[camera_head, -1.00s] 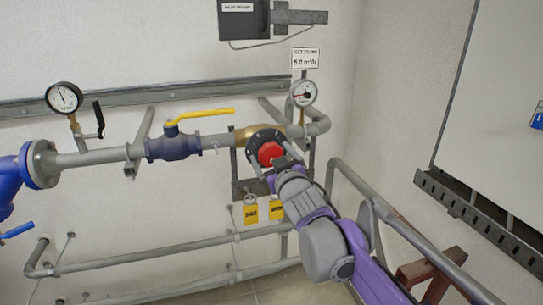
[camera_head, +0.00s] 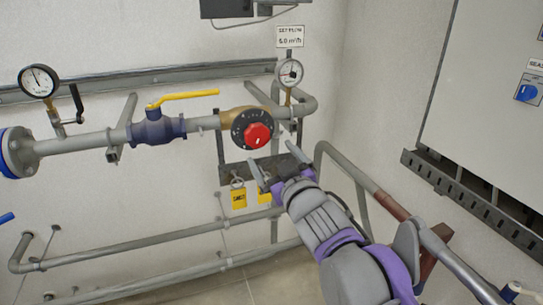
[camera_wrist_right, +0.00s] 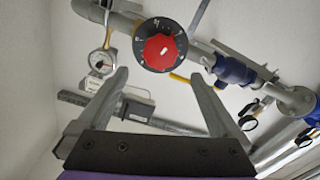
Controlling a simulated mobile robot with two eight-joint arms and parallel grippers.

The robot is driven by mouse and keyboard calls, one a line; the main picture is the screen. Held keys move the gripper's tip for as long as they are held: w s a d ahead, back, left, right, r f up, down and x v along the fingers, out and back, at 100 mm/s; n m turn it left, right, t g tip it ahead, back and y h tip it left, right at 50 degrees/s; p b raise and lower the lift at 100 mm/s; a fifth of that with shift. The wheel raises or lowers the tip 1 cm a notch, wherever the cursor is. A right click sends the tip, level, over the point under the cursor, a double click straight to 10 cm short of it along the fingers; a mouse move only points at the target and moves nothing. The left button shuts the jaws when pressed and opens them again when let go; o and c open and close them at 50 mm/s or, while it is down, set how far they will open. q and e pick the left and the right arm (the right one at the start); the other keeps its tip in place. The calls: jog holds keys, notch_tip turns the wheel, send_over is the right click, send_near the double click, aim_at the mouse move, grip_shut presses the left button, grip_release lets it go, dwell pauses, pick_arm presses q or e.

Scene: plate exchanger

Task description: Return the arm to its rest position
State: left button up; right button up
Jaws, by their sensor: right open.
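My right arm (camera_head: 335,235) comes in from the lower right in the head view, purple and grey. Its gripper (camera_head: 277,166) is open and empty, below the red knob (camera_head: 256,135) and apart from it. The red knob with its black dial sits on the brass valve body (camera_head: 236,118) on the pipe. In the right wrist view the open fingers (camera_wrist_right: 158,95) frame empty space, with the red knob (camera_wrist_right: 160,50) beyond them. My left gripper is not in view.
A blue valve with a yellow lever (camera_head: 183,97) and a gauge (camera_head: 290,72) are on the pipe. Yellow tags (camera_head: 239,200) hang below the knob, near the gripper. A grey handrail (camera_head: 352,172) runs beside my arm. A cabinet (camera_head: 490,90) stands at the right.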

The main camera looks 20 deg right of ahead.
jog(key=s+d+f+m+g+h, duration=0.1)
jog(key=s+f+m+g, duration=0.3)
jog(key=f, duration=0.6)
jog(key=s+d+f+n+g+h, duration=0.1)
jog(key=s+d+f+g, duration=0.15)
jog(key=s+f, duration=0.6)
jog(key=s+a+f+g, duration=0.1)
jog(key=s+f+g, duration=0.1)
jog(key=s+f, duration=0.3)
jog(key=s+a+f+g+y, duration=0.1)
jog(key=s+f, duration=0.4)
jog(key=f, duration=0.6)
jog(key=a+g, duration=0.1)
jog(key=g, duration=0.1)
jog(key=shift+s+a+f+m+g, duration=0.2)
jog(key=shift+s+a+m+g, duration=0.1)
jog(key=shift+m+g, duration=0.1)
jog(key=shift+w, duration=0.1)
dwell(0.5)
